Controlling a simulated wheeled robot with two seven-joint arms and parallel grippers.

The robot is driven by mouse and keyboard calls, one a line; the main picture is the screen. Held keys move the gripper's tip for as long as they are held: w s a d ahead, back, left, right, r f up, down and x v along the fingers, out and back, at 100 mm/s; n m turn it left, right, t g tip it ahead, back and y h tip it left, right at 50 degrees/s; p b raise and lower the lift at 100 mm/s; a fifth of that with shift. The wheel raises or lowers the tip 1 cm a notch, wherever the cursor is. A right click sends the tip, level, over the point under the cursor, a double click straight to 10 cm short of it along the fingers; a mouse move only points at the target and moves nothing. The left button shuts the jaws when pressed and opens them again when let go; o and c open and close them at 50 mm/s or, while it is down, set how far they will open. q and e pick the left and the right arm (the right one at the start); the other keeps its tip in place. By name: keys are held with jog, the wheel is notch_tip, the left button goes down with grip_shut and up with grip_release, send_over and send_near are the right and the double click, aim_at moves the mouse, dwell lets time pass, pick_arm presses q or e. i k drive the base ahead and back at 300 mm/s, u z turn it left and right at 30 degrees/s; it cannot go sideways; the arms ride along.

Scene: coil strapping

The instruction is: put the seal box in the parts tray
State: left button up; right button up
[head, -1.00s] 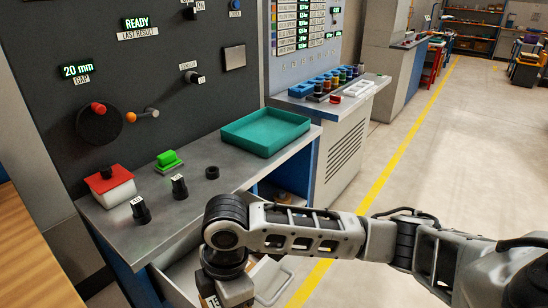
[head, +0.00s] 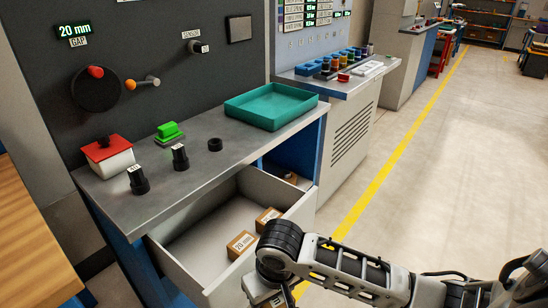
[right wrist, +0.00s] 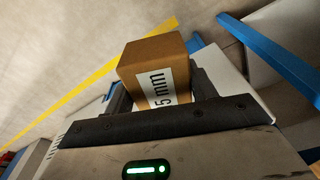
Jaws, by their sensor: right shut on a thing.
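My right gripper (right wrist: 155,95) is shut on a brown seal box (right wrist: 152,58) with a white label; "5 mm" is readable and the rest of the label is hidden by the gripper. In the head view my right gripper (head: 268,290) is low in the frame, at the front right of the open drawer, and the held box is mostly hidden. The teal parts tray (head: 236,108) lies on the metal counter, farther back, and looks empty. My left gripper is not in view.
The open drawer (head: 180,288) holds a brown box marked "20 mm" (head: 241,245) and another brown box (head: 268,218).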

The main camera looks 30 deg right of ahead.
aim_at(279, 106)
jog(key=z, duration=2.3)
jog(key=i, duration=4)
jog(key=u, duration=4.1)
